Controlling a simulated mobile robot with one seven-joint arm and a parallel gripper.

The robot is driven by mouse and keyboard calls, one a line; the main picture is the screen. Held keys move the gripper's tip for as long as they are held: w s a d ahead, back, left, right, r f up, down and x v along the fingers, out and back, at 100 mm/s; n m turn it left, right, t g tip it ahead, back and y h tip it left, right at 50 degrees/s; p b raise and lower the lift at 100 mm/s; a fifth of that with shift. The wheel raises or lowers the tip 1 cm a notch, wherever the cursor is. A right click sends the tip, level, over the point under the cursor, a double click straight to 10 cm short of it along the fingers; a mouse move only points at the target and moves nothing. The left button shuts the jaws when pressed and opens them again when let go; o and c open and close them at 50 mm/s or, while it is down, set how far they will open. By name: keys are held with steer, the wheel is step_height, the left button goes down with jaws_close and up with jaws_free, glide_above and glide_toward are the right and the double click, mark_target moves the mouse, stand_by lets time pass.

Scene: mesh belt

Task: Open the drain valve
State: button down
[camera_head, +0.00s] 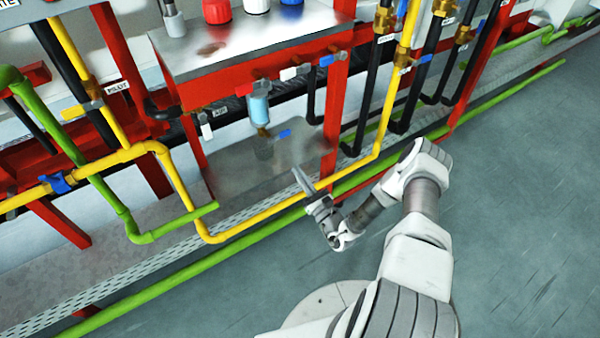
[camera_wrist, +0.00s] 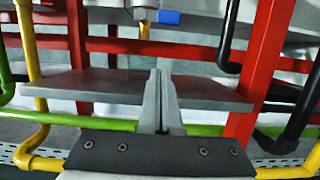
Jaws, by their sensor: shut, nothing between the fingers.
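A blue-bowled filter (camera_head: 259,108) hangs under the metal-topped red stand. A brass fitting (camera_head: 263,132) sits at its lower end, with a small blue lever (camera_head: 285,133) pointing right beside it. I see no legible drain label, so I cannot tell for certain that this is the drain valve. My gripper (camera_head: 302,178) is shut and empty, below and right of this lever and apart from it, near the stand's lower shelf. In the wrist view my gripper (camera_wrist: 160,78) points at the shelf's front edge.
The lower grey shelf (camera_head: 225,165) lies under the filter. A yellow pipe (camera_head: 270,212) and a green pipe (camera_head: 370,178) run low in front. A red post (camera_head: 335,110) stands right of the filter. Other valves line the pipes. Open floor (camera_head: 520,200) lies right.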

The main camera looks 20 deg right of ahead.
mark_target(280, 136)
steer(key=b+x, duration=0.1)
steer(key=x, duration=0.6)
steer(key=shift+w+r, duration=0.1)
steer(key=shift+w, duration=0.1)
step_height(280, 136, up, 2)
steer(key=shift+s+r, duration=0.15)
steer(key=shift+r, duration=0.8)
steer(key=shift+d, duration=0.15)
steer(key=shift+n, duration=0.3)
